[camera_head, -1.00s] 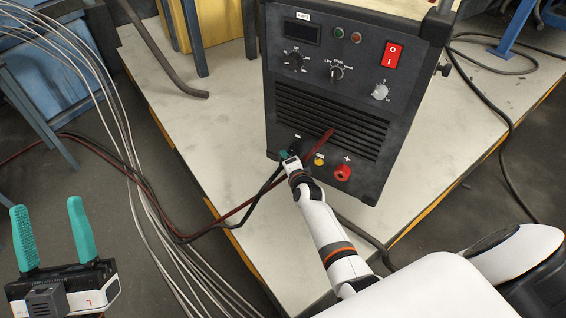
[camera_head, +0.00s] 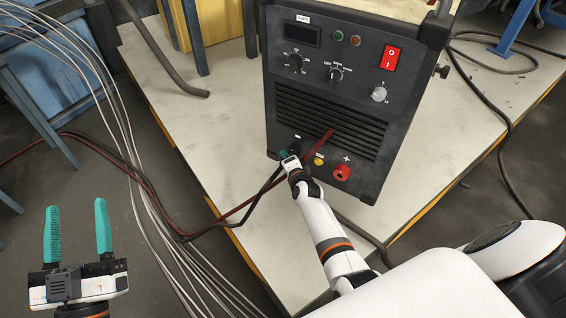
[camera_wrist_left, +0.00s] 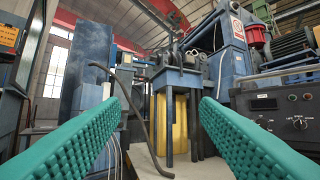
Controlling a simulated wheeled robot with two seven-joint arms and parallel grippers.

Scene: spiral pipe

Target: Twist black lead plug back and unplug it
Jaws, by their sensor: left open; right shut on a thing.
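The welding machine (camera_head: 350,110) stands on a pale platform, its front panel facing me. My right gripper (camera_head: 286,156) is at the lower left of the panel, shut on the black lead plug, which is mostly hidden by the gripper. The black lead (camera_head: 262,188) runs from there down and to the left. I cannot tell how the plug is turned or how deep it sits in its socket. My left gripper (camera_head: 77,204) is open and empty, far to the left of the machine. Its teal fingers also show spread apart in the left wrist view (camera_wrist_left: 158,100).
A red lead (camera_head: 318,146) crosses the vent close to my right gripper. A red socket (camera_head: 342,172) and a yellow one (camera_head: 319,161) are to its right. Several pale cables (camera_head: 135,185) hang between my left gripper and the platform (camera_head: 205,150).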

